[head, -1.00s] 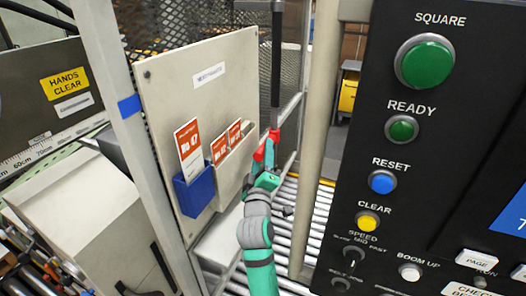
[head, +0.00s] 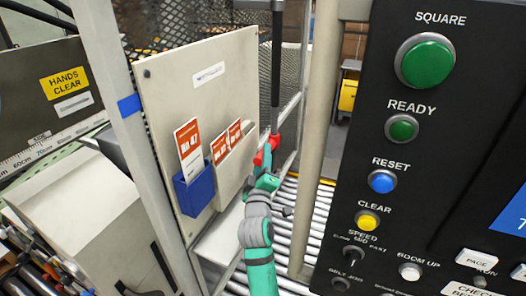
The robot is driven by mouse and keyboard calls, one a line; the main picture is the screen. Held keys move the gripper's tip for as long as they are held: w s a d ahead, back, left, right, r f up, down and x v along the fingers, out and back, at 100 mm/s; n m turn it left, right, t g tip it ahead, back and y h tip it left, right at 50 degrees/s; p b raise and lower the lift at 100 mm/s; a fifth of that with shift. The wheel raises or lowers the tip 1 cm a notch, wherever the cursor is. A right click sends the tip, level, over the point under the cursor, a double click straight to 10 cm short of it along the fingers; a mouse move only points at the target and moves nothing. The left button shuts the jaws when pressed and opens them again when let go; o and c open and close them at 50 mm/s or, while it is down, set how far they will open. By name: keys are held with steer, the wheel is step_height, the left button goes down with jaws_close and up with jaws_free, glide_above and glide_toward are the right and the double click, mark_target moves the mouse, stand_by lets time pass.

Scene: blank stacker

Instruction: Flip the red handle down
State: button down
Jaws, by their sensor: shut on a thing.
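The red handle (head: 272,142) is in the middle of the head view, at the lower end of a dark upright bar (head: 276,75). My teal gripper (head: 266,163) reaches up to it from below and is shut on it. The gripper covers part of the handle, so its full shape and exact angle are hard to tell.
A pale board (head: 205,105) with a blue card pocket (head: 194,190) stands close on the left. A black control panel (head: 440,150) with coloured buttons fills the right. A pale post (head: 317,130) stands between handle and panel. Rollers (head: 308,215) lie below.

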steer(key=shift+f, duration=0.4)
steer(key=c, duration=1.5)
jaws_free()
steer(key=shift+a, duration=0.1)
steer(key=shift+o, duration=0.2)
steer(key=v, duration=1)
steer(key=shift+s, duration=0.4)
steer(key=shift+f, duration=0.1)
